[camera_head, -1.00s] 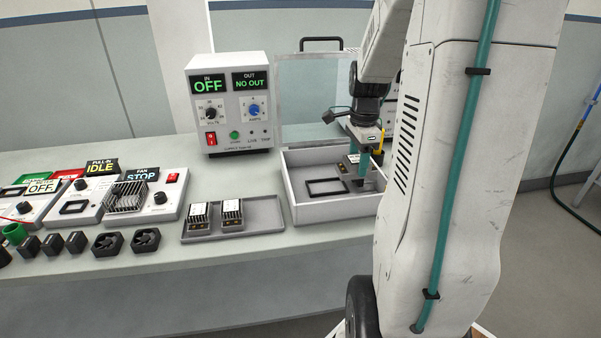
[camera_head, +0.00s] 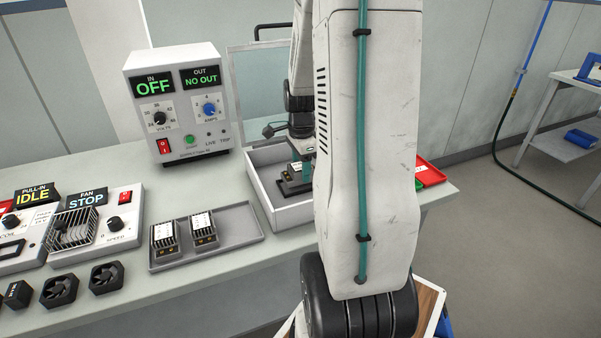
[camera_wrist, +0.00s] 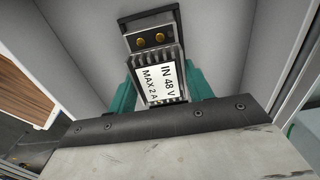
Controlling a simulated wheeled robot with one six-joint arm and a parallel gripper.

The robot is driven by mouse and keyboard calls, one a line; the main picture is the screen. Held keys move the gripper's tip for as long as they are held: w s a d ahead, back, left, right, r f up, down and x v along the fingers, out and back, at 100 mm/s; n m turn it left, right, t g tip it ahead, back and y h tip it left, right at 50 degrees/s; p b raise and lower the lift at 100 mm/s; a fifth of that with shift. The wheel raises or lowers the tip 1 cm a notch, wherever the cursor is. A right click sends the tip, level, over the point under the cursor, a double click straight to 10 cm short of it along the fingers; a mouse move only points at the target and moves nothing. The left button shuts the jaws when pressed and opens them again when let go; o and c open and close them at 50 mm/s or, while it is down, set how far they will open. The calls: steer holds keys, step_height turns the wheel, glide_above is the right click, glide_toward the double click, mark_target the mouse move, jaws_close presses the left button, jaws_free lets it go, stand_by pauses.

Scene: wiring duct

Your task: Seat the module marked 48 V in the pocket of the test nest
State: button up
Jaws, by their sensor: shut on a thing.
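The module marked 48 V (camera_wrist: 160,82) has a white label reading IN 48 V, MAX 2 A, dark fins and two brass contacts. My gripper (camera_wrist: 160,88) is shut on it, with a teal finger at each side. The test nest (camera_head: 292,217) is a white open-topped box with its clear lid (camera_head: 257,90) raised. The black pocket frame (camera_head: 288,189) on its floor is partly hidden by my gripper (camera_head: 302,172). In the wrist view, the pocket's dark edge (camera_wrist: 143,18) shows beyond the contacts. I cannot tell whether the module is inside the pocket or just above it.
A grey tray (camera_head: 215,249) with two more modules (camera_head: 204,231) stands left of the nest. A power supply (camera_head: 180,105) reading OFF and NO OUT stands behind. Red and green bins (camera_head: 430,174) are right of my arm. The nest walls rise around my gripper.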

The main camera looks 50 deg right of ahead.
steer(key=shift+f, duration=1)
steer(key=o, duration=1.1)
steer(key=shift+f, duration=0.15)
steer(key=shift+o, duration=0.2)
